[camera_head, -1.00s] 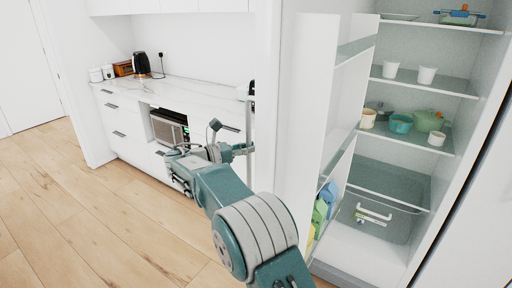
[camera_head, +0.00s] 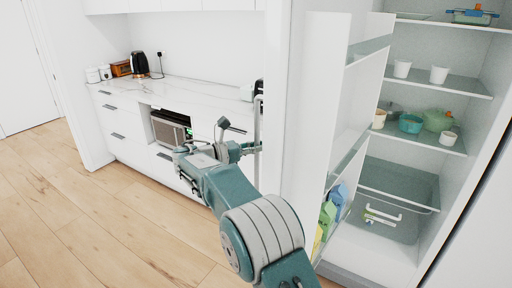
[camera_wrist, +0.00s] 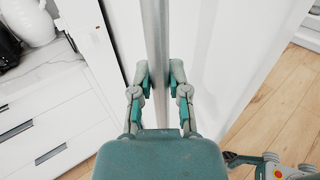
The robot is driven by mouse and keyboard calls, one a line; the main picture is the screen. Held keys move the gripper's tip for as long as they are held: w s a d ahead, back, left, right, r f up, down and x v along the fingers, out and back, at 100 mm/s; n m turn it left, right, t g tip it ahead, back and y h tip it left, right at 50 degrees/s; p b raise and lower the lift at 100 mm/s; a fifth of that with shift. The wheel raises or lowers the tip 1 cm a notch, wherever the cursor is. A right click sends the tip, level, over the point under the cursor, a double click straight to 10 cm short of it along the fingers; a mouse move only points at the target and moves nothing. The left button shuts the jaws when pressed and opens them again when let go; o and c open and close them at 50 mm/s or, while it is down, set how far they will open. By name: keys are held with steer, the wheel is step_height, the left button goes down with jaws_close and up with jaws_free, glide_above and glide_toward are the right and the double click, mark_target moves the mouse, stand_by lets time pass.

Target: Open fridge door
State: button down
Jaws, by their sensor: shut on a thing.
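The white fridge door (camera_head: 310,120) stands wide open on the left of the fridge (camera_head: 470,110), with its inner shelves facing the interior. A long vertical handle (camera_head: 258,115) runs along the door's outer side. My gripper (camera_head: 252,148) is at this handle in the head view. In the wrist view, the handle (camera_wrist: 156,35) passes between the fingers of my gripper (camera_wrist: 162,78), which is shut on it. The contact itself is partly hidden by the gripper's body.
Cups (camera_head: 439,74), a teal pot (camera_head: 410,124) and a green pot (camera_head: 438,120) stand on the fridge shelves. Cartons (camera_head: 328,214) stand in the door's low shelf. A counter with drawers (camera_head: 130,118) is behind my arm. Wooden floor (camera_head: 90,220) is clear at left.

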steer(key=c, duration=0.6)
jaws_free()
steer(key=shift+a, duration=0.1)
steer(key=v, duration=1.2)
steer(key=shift+f, duration=0.1)
